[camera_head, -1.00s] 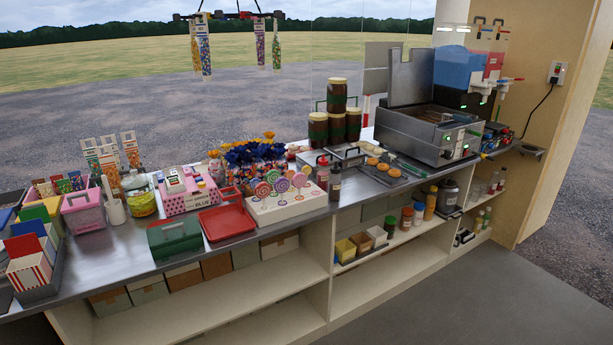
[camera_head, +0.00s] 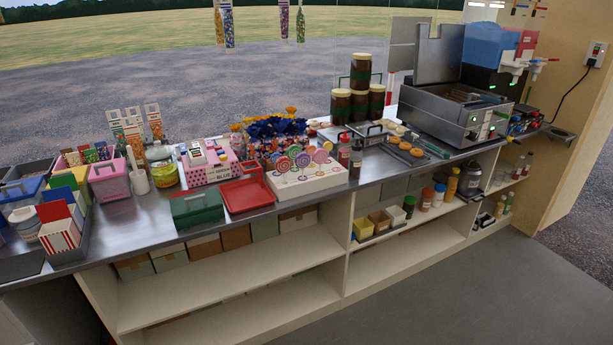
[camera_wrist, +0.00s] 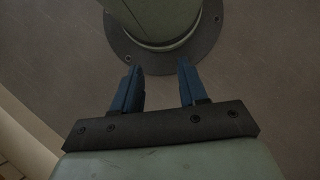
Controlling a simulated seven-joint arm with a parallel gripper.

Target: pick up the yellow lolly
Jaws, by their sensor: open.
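Several round swirled lollies (camera_head: 302,160) stand upright on thin sticks in a white stand (camera_head: 316,184) on the counter, in the head view. They show pink, purple, green and orange tones.
A red tray (camera_head: 246,194) and a green box (camera_head: 197,208) sit left of the stand. A steel fryer (camera_head: 445,106) is further right. Open floor (camera_head: 440,290) lies in front.

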